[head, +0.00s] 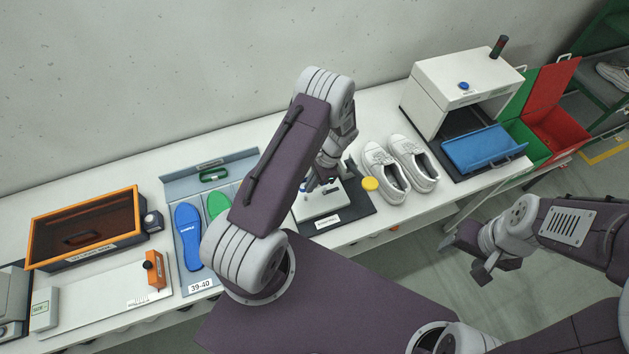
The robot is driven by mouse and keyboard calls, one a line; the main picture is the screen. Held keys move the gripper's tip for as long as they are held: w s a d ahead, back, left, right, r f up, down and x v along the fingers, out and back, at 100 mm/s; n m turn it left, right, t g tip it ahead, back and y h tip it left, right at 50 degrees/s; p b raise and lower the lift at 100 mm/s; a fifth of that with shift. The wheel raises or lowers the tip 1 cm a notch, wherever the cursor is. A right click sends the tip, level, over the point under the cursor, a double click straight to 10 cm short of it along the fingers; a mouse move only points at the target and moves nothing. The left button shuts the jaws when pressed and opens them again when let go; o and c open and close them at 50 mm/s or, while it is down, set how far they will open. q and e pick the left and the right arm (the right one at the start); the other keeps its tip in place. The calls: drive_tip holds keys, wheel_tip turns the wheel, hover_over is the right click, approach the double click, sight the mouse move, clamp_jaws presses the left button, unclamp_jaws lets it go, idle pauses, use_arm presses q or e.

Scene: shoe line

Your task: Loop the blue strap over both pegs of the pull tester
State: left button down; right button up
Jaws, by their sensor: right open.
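The pull tester (318,207) appears to be the small white unit on a dark base at the middle of the bench, with a label at its front. My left arm covers much of it. My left gripper (317,184) is low over the tester, dark and small in view; I cannot tell whether its fingers are open or shut. A small blue bit (304,188) shows beside it, possibly part of the blue strap. The pegs cannot be made out. My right gripper (468,260) is open and empty, off the bench's front edge at the right.
White shoes (412,160) and a yellow disc (370,184) lie right of the tester. A tray with a blue insole (187,236) is to its left. A white box machine (455,85) with a blue tray (484,149) stands at the right. An orange-framed case (88,257) is far left.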

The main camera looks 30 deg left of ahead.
sight(309, 203)
use_arm(q)
drive_tip(key=shift+s+a+f, duration=0.1)
drive_tip(key=shift+s+f, duration=0.05)
drive_tip(key=shift+f, duration=0.1)
drive_tip(key=shift+w+d+f+b, duration=0.3)
drive_tip(key=shift+f+b, duration=0.15)
drive_tip(key=shift+f, duration=0.1)
drive_tip(key=shift+w+d+f+b, duration=0.2)
drive_tip(key=shift+w+f+b, duration=0.05)
drive_tip(key=shift+f+b, duration=0.25)
drive_tip(key=shift+f, duration=0.4)
drive_tip(key=shift+b+x, duration=1)
drive_tip(key=shift+x, duration=0.05)
drive_tip(key=shift+f+b, duration=0.3)
drive_tip(key=shift+f, duration=0.15)
drive_tip(key=shift+w+d+f+b, duration=0.1)
drive_tip(key=shift+f+b, duration=0.4)
drive_tip(key=shift+f, duration=0.05)
drive_tip(key=shift+w+d+f+b, duration=0.1)
drive_tip(key=shift+f+b, duration=0.4)
drive_tip(key=shift+f, duration=0.4)
drive_tip(key=shift+a+f+b, duration=0.15)
drive_tip(key=shift+f+b, duration=0.1)
drive_tip(key=shift+b, duration=0.25)
drive_tip(key=shift+s, duration=0.1)
use_arm(e)
wheel_tip(309, 203, down, 8)
drive_tip(key=shift+w+d, duration=0.2)
drive_tip(key=shift+w, duration=0.05)
